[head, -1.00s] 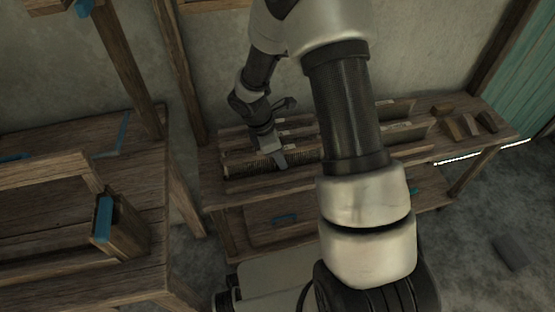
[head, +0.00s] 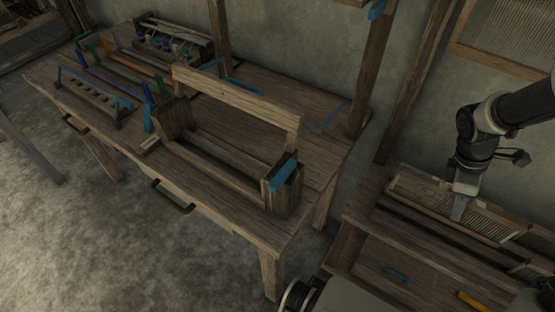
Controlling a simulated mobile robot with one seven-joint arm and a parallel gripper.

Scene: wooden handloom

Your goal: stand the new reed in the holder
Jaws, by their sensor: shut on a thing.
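My gripper (head: 458,209) is at the right, low over the rack on the right-hand bench, pointing down. It is shut on a long reed (head: 484,219) with fine upright dents, which runs across the rack slots; I cannot tell whether it is clear of them. A wooden frame (head: 236,98) with two end blocks, a top bar and a long trough stands on the left table, well to the left of my gripper. It looks like the holder, and its trough looks empty. A blue piece (head: 283,173) sits on its right end block.
The wooden table (head: 318,165) also bears a rack with blue ends (head: 92,95) and several coloured tools further left. A post (head: 372,70) rises at the table's back right corner. A gap separates table and bench. A blue handle (head: 395,272) shows below the rack.

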